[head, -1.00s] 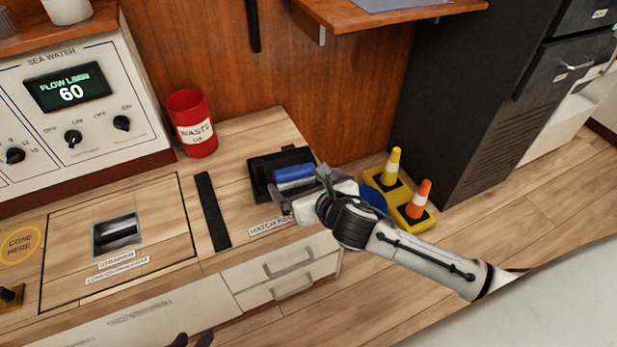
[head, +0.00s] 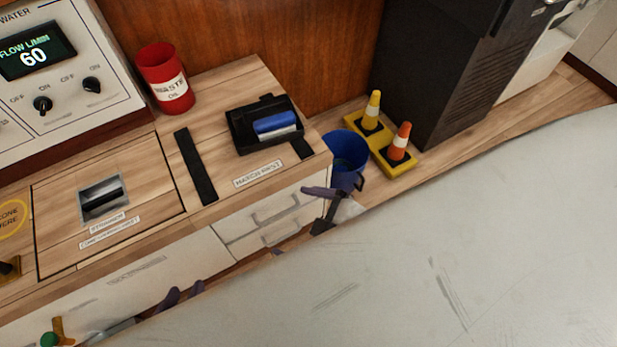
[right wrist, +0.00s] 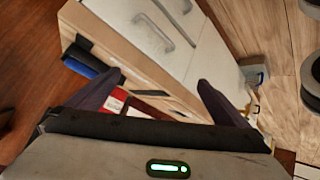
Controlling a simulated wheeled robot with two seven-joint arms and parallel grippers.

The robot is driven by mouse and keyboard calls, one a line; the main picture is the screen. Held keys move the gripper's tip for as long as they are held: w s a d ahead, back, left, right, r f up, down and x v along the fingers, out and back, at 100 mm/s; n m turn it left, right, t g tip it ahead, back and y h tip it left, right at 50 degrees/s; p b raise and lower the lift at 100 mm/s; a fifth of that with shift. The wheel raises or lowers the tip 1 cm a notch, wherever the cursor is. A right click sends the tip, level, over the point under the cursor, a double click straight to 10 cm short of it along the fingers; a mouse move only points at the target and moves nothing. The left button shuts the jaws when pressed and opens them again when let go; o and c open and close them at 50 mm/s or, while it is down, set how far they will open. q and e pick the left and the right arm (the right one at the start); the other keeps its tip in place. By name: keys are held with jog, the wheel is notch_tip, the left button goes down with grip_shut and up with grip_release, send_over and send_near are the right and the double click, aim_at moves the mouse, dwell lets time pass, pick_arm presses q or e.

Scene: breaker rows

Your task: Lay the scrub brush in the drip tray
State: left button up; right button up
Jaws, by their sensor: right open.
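The scrub brush (head: 275,123), with a blue back and a pale lower side, lies in the black drip tray (head: 240,131) on the wooden counter. No gripper touches it. My right gripper (head: 324,205) is apart from the tray, below and right of it in the head view, by the cabinet's right end; its fingers (right wrist: 160,92) are spread and empty in the right wrist view. The brush shows blue (right wrist: 84,68) at the left of that view. My left gripper (head: 181,295) shows only its purple fingertips, apart, at the bottom of the head view.
A red waste can (head: 165,80) stands on the counter behind a black strip (head: 195,166). A strainer hatch (head: 102,197) is at left. A blue bucket (head: 347,152) and small cones (head: 399,145) stand right of the cabinet.

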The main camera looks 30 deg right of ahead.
jog(key=s+m, duration=0.1)
jog(key=m, duration=0.1)
jog(key=s+m, duration=0.1)
jog(key=m, duration=0.1)
jog(key=s+m, duration=0.1)
jog(key=m, duration=0.2)
jog(key=shift+s+d+f, duration=0.1)
jog(key=shift+s+d, duration=0.1)
jog(key=shift+d, duration=0.15)
